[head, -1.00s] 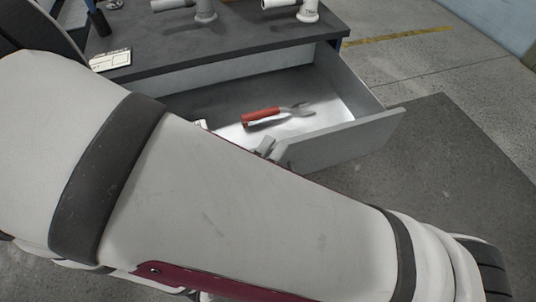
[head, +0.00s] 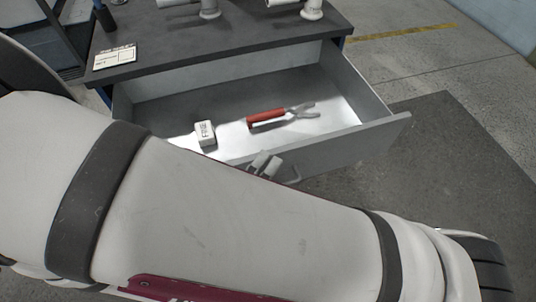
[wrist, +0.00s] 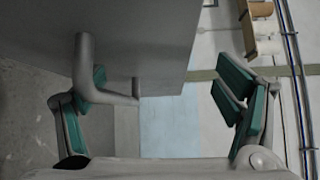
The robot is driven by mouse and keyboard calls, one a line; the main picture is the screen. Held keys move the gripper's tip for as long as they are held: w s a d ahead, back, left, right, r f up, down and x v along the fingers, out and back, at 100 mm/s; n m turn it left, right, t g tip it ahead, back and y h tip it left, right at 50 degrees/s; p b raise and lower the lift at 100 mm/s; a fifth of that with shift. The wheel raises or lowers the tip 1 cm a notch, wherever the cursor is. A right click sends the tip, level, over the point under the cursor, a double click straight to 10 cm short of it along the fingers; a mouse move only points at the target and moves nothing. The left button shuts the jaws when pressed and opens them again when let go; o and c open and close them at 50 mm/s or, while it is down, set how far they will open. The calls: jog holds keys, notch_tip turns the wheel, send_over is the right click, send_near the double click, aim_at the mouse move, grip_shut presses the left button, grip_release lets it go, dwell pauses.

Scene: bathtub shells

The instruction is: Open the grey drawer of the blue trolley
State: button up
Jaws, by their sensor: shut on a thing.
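The grey drawer (head: 345,148) of the blue trolley (head: 348,42) stands well open in the head view, with its inside showing. My gripper (head: 265,164) is at the outer side of the drawer front, at the drawer handle (head: 292,179), partly hidden by my arm. In the wrist view, the drawer front fills the upper left and the handle (wrist: 110,97) is a grey bar. My gripper (wrist: 165,100) has green pads; the left finger is at the handle bar, partly behind it, and the right finger stands apart from it.
A label card (head: 114,57) and pale pipe fittings (head: 209,8) are on the dark trolley top. Open floor (head: 450,150) lies to the right.

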jog(key=shift+o, duration=0.3)
jog(key=shift+s+a+r, duration=0.25)
jog(key=shift+s+a, duration=0.1)
jog(key=shift+s, duration=0.2)
jog(key=shift+s+a+r, duration=0.2)
jog(key=shift+s+a, duration=0.1)
jog(key=shift+s, duration=0.25)
jog(key=shift+f+p+v, duration=0.2)
jog(key=shift+p+v, duration=0.35)
jog(key=shift+v, duration=0.7)
jog(key=shift+c, duration=1.1)
jog(key=shift+s+a+f, duration=0.15)
jog(key=shift+s, duration=0.4)
jog(key=c, duration=0.6)
jog(key=f+p+v, duration=0.1)
jog(key=v, duration=0.5)
jog(key=shift+s+f, duration=0.2)
